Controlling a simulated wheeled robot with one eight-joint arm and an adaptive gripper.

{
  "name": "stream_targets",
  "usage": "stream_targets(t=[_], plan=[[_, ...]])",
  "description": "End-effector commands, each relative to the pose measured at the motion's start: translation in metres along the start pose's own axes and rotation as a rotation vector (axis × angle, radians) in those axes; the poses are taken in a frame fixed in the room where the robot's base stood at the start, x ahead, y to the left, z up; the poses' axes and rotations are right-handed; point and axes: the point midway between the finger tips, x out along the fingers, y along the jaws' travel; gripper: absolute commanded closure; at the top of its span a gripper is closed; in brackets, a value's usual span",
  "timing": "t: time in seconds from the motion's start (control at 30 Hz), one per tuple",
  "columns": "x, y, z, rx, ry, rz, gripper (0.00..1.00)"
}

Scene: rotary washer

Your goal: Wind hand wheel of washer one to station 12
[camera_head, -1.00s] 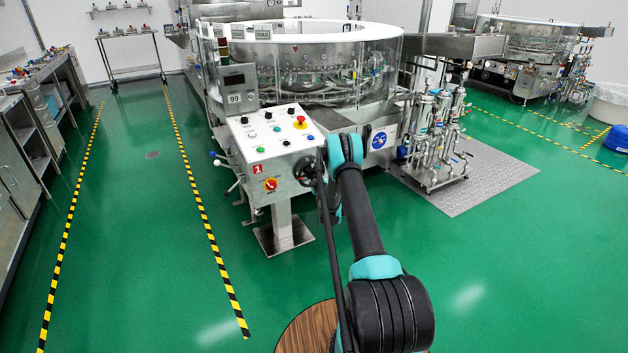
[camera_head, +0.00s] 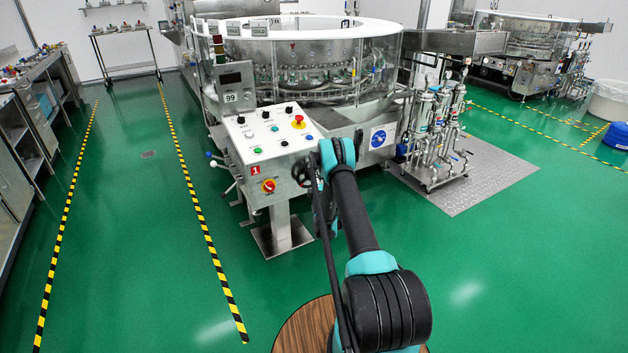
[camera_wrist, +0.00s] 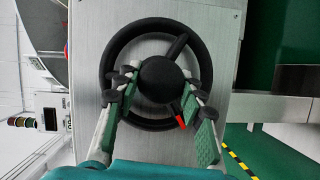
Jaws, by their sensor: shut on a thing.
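The black hand wheel (camera_wrist: 111,45) is mounted on a grey metal panel in the wrist view. It has a round dark hub (camera_wrist: 160,78), a dark bar reaching to the upper right of the rim, and a red pointer (camera_wrist: 181,117) below and right of the hub. My gripper (camera_wrist: 158,86) has its green-padded fingers on both sides of the hub and is shut on the wheel. In the head view the wheel (camera_head: 301,172) shows on the right side of the control box marked 1, partly hidden by my arm. I cannot read any station marks.
The control box (camera_head: 262,150) with buttons and switches stands on a post before the round washer (camera_head: 385,50). A small display unit (camera_head: 238,85) is above it. Pumps (camera_head: 435,140) stand to the right on a metal plate. Green floor is open to the left.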

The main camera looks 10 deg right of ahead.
Motion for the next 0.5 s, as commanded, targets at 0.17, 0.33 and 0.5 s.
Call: stream_targets(t=[0.17, 0.33, 0.5], plan=[[-0.0048, -0.0013, 0.0009, -0.027, -0.002, 0.008, 1.0], [-0.0069, -0.0012, 0.0011, -0.041, -0.001, 0.015, 1.0], [-0.0077, -0.0012, 0.0011, -0.047, -0.001, 0.017, 1.0]])
